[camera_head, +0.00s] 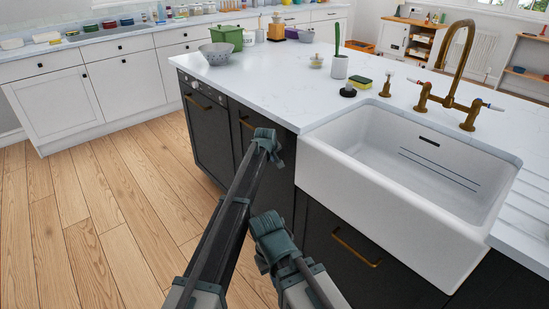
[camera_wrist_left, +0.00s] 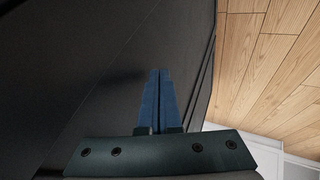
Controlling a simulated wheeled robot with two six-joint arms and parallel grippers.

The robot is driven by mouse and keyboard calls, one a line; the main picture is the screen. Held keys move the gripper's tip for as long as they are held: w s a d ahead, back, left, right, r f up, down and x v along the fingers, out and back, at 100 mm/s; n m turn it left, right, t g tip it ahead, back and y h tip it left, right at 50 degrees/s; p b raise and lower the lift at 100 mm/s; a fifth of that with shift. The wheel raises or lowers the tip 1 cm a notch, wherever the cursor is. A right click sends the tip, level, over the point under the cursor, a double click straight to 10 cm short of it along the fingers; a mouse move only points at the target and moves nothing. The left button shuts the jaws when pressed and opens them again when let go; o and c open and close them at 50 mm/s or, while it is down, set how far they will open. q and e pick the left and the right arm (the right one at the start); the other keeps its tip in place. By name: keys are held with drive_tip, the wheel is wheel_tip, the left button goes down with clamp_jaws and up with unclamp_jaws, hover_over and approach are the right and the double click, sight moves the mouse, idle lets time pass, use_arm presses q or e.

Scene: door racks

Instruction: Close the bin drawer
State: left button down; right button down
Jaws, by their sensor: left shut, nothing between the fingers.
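The dark island front has several panels with brass handles. I cannot tell for sure which is the bin drawer; a tall dark panel (camera_head: 277,180) left of the sink is partly hidden by my left arm, and none stands clearly pulled out. My left gripper (camera_head: 268,142) is in front of this panel, near its brass handle (camera_head: 247,123). In the left wrist view its blue fingers (camera_wrist_left: 159,75) are together and empty, close to a dark panel face (camera_wrist_left: 85,75); contact is unclear. My right gripper (camera_head: 272,238) seems to be lower, and its fingers are hidden.
A white sink (camera_head: 400,205) juts out at the right, above a dark front with a brass handle (camera_head: 355,248). The white countertop (camera_head: 285,90) holds a colander and a green box. Wooden floor (camera_head: 110,200) is free to the left, before white cabinets (camera_head: 125,85).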

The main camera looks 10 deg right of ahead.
use_arm(q)
drive_tip(key=s+a+r+p, duration=0.4)
drive_tip(key=s+r+p, duration=0.3)
drive_tip(key=r+p, duration=0.1)
drive_tip(key=shift+s+a, duration=0.3)
drive_tip(key=s+a+f+m+g+y, duration=0.1)
drive_tip(key=s+a+m+g, duration=0.1)
drive_tip(key=s+a, duration=0.85)
drive_tip(key=s+a+f+m+g, duration=0.2)
drive_tip(key=s+a, duration=0.3)
drive_tip(key=s, duration=1)
drive_tip(key=s+a+f+m+g+y, duration=0.1)
drive_tip(key=s+a+m+g, duration=0.1)
drive_tip(key=s+a, duration=0.8)
drive_tip(key=s+d+m+g+y, duration=0.1)
drive_tip(key=s+d+m, duration=0.1)
drive_tip(key=s+d, duration=0.35)
drive_tip(key=s+d+m, duration=0.1)
drive_tip(key=s+d, duration=0.1)
drive_tip(key=d, duration=0.6)
wheel_tip(320, 180, up, 12)
drive_tip(key=p, duration=1.2)
drive_tip(key=shift+a+r+p, duration=0.15)
drive_tip(key=shift+r+p, duration=0.05)
drive_tip(key=shift+p, duration=0.15)
